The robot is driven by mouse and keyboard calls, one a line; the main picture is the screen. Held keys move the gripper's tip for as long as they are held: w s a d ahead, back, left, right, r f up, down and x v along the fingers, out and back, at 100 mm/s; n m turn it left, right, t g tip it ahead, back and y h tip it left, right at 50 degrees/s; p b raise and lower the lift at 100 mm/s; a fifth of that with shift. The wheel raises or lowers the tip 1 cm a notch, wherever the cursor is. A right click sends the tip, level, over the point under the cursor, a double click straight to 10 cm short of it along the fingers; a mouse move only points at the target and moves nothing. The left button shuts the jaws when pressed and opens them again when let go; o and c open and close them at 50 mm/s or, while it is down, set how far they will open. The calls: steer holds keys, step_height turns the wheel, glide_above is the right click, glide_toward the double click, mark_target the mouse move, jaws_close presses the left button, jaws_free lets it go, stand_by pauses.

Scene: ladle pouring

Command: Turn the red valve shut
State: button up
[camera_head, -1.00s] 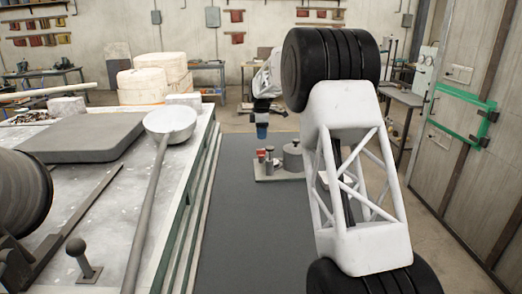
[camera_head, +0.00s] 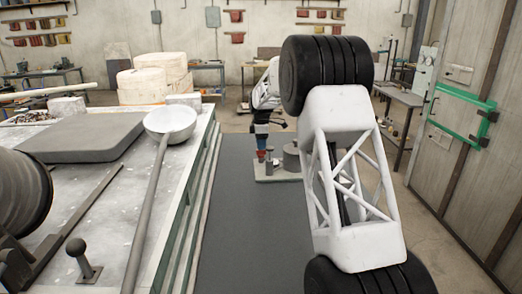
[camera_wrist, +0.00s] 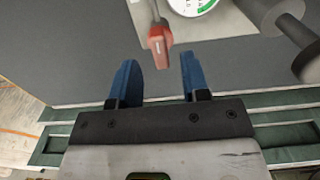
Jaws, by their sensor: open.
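The red valve handle (camera_wrist: 160,38) shows in the wrist view as a short red grip on a grey stem, beside a white-faced gauge (camera_wrist: 191,4) on a light plate. My gripper (camera_wrist: 160,66) is open, with its two blue fingers apart. The red handle appears between and just beyond the fingertips, and I see no contact. In the head view, my gripper hangs over the left part of the grey base plate (camera_head: 284,178), and the handle is small and partly hidden there.
Dark cylinders (camera_wrist: 272,12) stand right of the gauge in the wrist view. In the head view, a workbench (camera_head: 112,187) with a long-handled ladle (camera_head: 171,122) is on the left.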

mark_target(261, 153)
steer(key=shift+f, duration=1.55)
jaws_close()
